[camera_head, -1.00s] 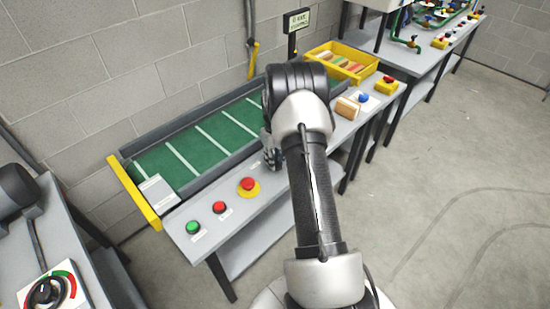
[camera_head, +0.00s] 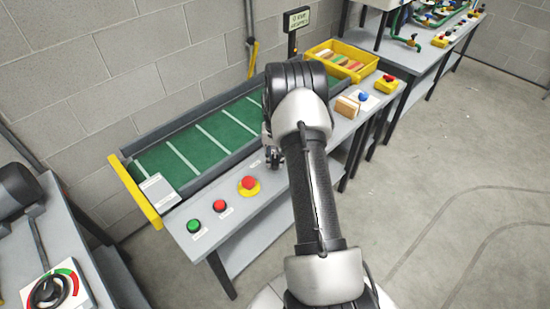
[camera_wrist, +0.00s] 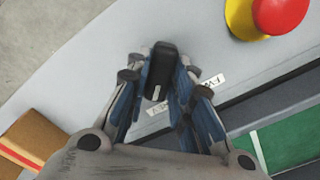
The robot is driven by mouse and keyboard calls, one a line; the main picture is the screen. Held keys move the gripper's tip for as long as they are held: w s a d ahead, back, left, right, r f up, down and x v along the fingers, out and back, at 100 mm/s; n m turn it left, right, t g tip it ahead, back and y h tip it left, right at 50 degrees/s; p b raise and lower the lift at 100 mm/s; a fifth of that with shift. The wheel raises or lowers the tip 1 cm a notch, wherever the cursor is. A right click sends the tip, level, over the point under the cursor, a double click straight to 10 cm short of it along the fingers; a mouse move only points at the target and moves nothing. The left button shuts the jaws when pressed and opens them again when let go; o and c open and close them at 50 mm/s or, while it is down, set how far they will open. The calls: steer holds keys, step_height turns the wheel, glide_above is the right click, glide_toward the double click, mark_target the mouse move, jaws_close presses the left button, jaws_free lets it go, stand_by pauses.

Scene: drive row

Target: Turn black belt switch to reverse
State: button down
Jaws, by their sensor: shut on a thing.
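The black belt switch (camera_wrist: 160,72) shows in the wrist view as a black lever handle with a pale line on it. It stands between my gripper's fingers (camera_wrist: 157,82), and the fingers are shut on it. A white label (camera_wrist: 208,82) with partly hidden lettering lies beside it. In the head view my gripper (camera_head: 272,158) is low over the bench's front strip, and my arm hides most of it and the switch. The green belt (camera_head: 195,140) with white cross lines runs behind.
A red mushroom button on a yellow base (camera_head: 249,185), a red button (camera_head: 220,206) and a green button (camera_head: 194,226) sit left of my gripper. A display (camera_head: 297,20) stands behind.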

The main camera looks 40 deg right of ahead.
stand_by(0.4)
steer(key=c, duration=1.4)
jaws_free()
step_height(320, 180, up, 12)
steer(key=shift+r, duration=0.1)
